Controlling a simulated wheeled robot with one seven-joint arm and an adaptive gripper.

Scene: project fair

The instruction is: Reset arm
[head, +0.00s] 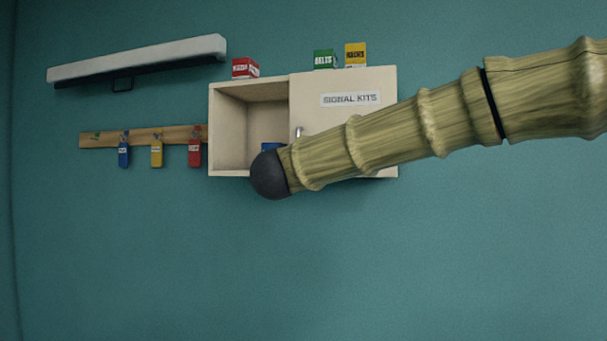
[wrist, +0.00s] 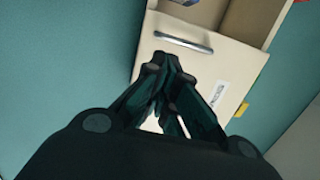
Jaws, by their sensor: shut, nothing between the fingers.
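My gripper (wrist: 160,68) is shut and empty in the wrist view. Its dark fingers meet in front of the cream cabinet door, beside the metal handle (wrist: 183,42); whether they touch the door I cannot tell. In the head view my bamboo-patterned arm (head: 390,130) reaches in from the right, and its dark rounded end covers the cabinet's lower front. The fingers are not visible there. The wall cabinet (head: 215,130) is open on its left side, and its door (head: 345,80), labelled SIGNAL KITS, covers the right side. A blue item (head: 268,147) inside is partly hidden by my arm.
A red box (head: 245,68), a green box (head: 325,59) and a yellow box (head: 355,54) stand on the cabinet. A wooden rail (head: 105,139) with blue, yellow and red tags hangs left, below a pale wall fixture (head: 140,60). The wall below is clear.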

